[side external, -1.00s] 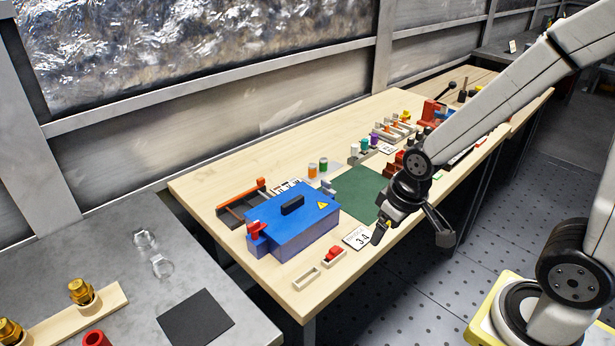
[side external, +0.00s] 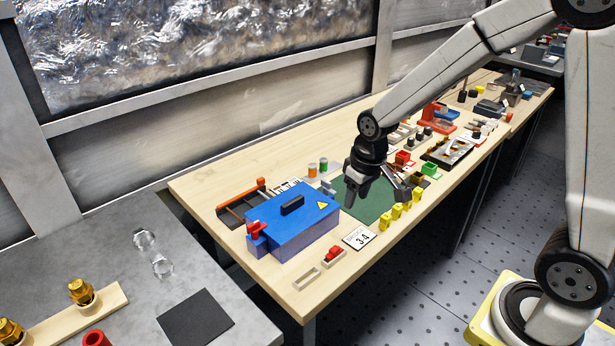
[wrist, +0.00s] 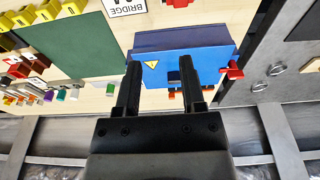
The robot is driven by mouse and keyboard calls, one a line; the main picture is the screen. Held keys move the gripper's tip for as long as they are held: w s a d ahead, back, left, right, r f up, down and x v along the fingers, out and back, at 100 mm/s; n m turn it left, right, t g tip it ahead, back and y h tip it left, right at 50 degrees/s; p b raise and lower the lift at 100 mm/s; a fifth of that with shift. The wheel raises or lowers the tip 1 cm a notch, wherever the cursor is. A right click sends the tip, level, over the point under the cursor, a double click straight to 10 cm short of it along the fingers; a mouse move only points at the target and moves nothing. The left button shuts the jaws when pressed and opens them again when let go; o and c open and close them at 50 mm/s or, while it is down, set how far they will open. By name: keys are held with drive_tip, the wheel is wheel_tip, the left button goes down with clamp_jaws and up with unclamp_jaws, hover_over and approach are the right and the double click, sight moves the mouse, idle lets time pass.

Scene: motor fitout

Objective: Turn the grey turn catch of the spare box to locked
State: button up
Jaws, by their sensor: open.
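A blue box (side external: 300,236) with a black top handle (side external: 292,205) and a yellow warning label stands on the near left part of the wooden bench. A red catch-like part (side external: 256,230) is on its left end. The box also shows in the wrist view (wrist: 205,57), beyond the fingertips. A small grey piece (side external: 328,187) shows behind its right end; I cannot tell whether this is the grey turn catch. My gripper (side external: 357,201) is open and empty, above the green mat to the right of the box. Its two fingers (wrist: 160,64) are apart in the wrist view.
The green mat (side external: 374,211) is bare. Orange and green cylinders (side external: 312,171) stand behind the box. A dark rack (side external: 240,205) lies at its back left.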

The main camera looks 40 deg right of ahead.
drive_tip(key=g, duration=0.2)
hover_over(326, 181)
drive_tip(key=s, duration=0.1)
drive_tip(key=f, duration=0.1)
drive_tip(key=shift+w+f, duration=0.1)
drive_tip(key=shift+w, duration=0.45)
drive_tip(key=shift+f, duration=0.1)
drive_tip(key=shift+f, duration=3.8)
clamp_jaws()
